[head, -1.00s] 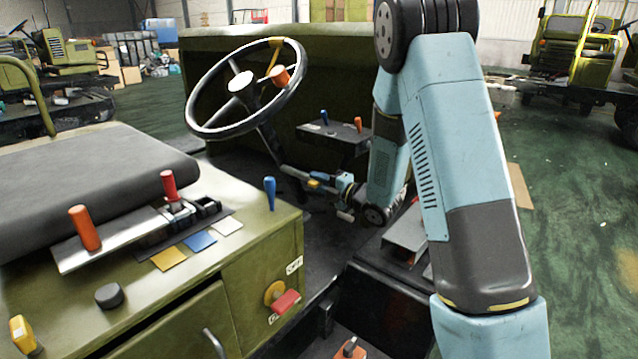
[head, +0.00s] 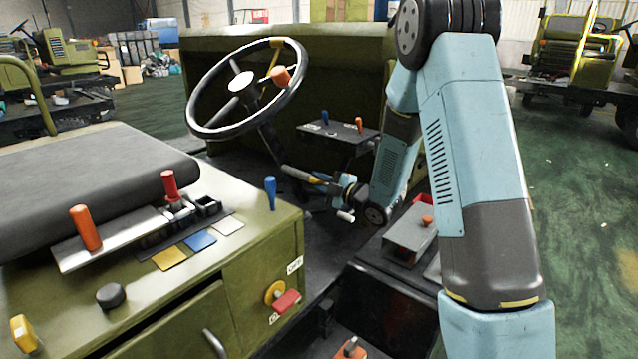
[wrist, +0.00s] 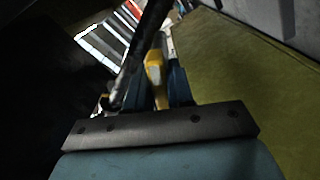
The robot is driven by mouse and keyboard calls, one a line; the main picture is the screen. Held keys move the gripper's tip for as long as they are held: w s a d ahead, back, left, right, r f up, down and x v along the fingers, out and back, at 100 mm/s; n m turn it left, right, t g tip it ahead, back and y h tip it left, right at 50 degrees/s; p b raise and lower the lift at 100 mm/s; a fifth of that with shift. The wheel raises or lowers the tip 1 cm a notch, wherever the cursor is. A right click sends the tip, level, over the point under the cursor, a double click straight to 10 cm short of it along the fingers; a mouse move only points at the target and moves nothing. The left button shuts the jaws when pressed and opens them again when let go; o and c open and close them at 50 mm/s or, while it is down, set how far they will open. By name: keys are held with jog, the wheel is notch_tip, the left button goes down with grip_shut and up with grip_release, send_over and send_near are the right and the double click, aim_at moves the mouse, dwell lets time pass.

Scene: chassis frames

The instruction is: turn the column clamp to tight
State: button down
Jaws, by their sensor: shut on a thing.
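The column clamp's yellow lever (wrist: 155,72) shows in the wrist view between the two blue fingers of my gripper (wrist: 155,86), beside the dark steering column (wrist: 140,62). The gripper is shut on the lever. In the head view my gripper (head: 324,181) is low on the column, below the steering wheel (head: 247,88). A little yellow shows at its fingertips. The clamp's body and any tight mark are too small or hidden to make out.
A small panel (head: 340,138) with blue and orange levers stands behind my gripper. A grey box (head: 408,238) with an orange knob is right of it. The green seat console (head: 262,235) with a blue-handled lever (head: 270,192) is at left. The floor between is dark.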

jog(key=m, duration=0.6)
jog(key=shift+s+f+m, duration=0.15)
jog(key=shift+f+m, duration=0.1)
jog(key=shift+m, duration=0.05)
jog(key=m, duration=0.6)
jog(key=shift+a, duration=0.1)
jog(key=shift+m, duration=0.3)
jog(key=c, duration=1.1)
grip_release()
jog(key=shift+r, duration=0.1)
jog(key=v, duration=1.3)
jog(key=shift+s+d, duration=0.15)
jog(key=shift+d, duration=0.2)
